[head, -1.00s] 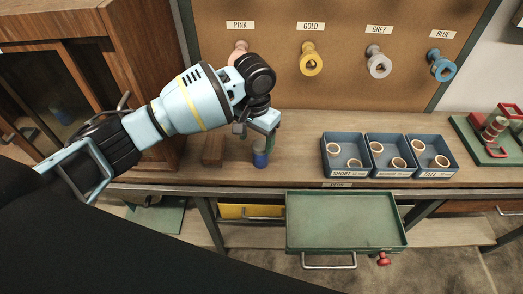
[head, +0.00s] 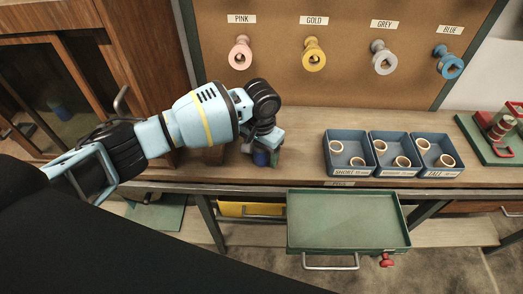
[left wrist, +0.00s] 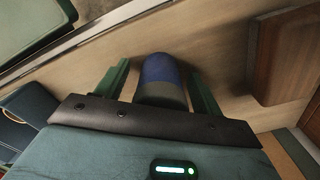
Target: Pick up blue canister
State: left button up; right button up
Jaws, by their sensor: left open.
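The blue canister (head: 261,158) stands on the workbench top left of the blue trays, mostly hidden by my gripper in the head view. In the left wrist view the canister (left wrist: 160,72) shows a blue part and a greyish part, between the two green fingers. My left gripper (head: 263,154) is low at the canister. In the left wrist view my left gripper (left wrist: 162,82) is open, with a finger on each side of the canister and gaps visible between. My right gripper is not in view.
Blue trays (head: 357,173) with rings stand to the right. A wooden cabinet (head: 140,60) is at left. A green drawer (head: 347,248) is pulled out below the bench.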

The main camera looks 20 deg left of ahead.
pick_arm(q)
jog(key=c, duration=1.1)
jog(key=shift+r, duration=0.1)
jog(key=shift+r, duration=0.5)
jog(key=r, duration=0.1)
jog(key=d+r, duration=0.1)
jog(key=shift+s+r, duration=0.1)
jog(key=shift+r, duration=0.2)
jog(key=s+d+r, duration=0.1)
jog(key=s+d, duration=0.2)
jog(key=d, duration=1.1)
jog(key=shift+s+d+r, duration=0.15)
jog(key=shift+s+d, duration=0.15)
